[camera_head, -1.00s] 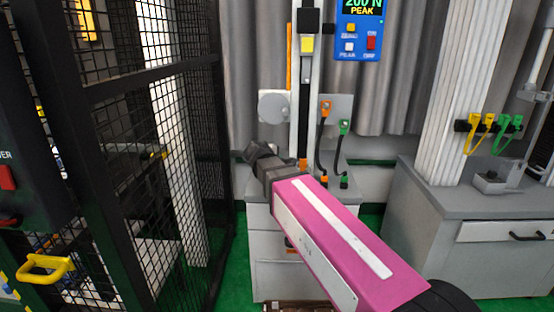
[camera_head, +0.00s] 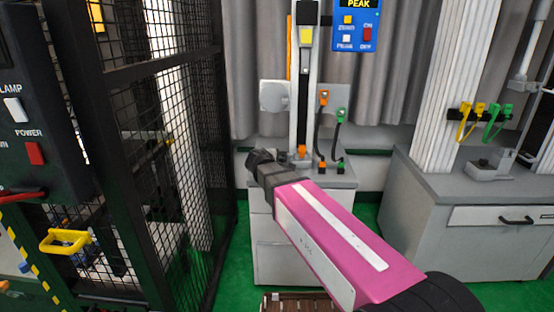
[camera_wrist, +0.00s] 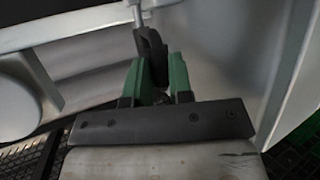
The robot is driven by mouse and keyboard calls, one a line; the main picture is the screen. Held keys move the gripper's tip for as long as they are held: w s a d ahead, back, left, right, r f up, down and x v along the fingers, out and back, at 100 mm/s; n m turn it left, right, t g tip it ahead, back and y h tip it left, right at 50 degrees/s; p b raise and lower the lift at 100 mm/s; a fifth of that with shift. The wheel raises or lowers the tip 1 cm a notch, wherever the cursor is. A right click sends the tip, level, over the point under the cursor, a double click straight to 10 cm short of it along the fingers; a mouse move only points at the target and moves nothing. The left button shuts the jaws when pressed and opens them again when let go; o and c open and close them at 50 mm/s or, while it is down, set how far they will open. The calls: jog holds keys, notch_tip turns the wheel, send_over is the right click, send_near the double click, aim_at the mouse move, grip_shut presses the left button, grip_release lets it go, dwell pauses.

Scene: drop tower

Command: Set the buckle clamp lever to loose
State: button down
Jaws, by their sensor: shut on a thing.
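My gripper (camera_head: 254,160) shows as dark fingers at the end of my pink arm, in front of the grey cabinet in the head view. In the wrist view its green fingers (camera_wrist: 161,80) are closed on a dark lever-like piece (camera_wrist: 150,50) joined to a grey metal rod. I cannot tell from the head view what the fingers hold, as it is too small and partly covered. Whether this piece is the buckle clamp lever, and its loose or tight setting, cannot be read.
A tall tower column (camera_head: 302,100) stands on the grey cabinet (camera_head: 282,262), with orange and green clips beside it. A black mesh cage (camera_head: 170,110) borders the left. A second grey bench (camera_head: 485,190) stands right. Green floor (camera_head: 370,218) shows between the cabinets.

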jog(key=shift+s+f, duration=0.2)
jog(key=shift+f, duration=1.2)
jog(key=c, duration=1)
grip_release()
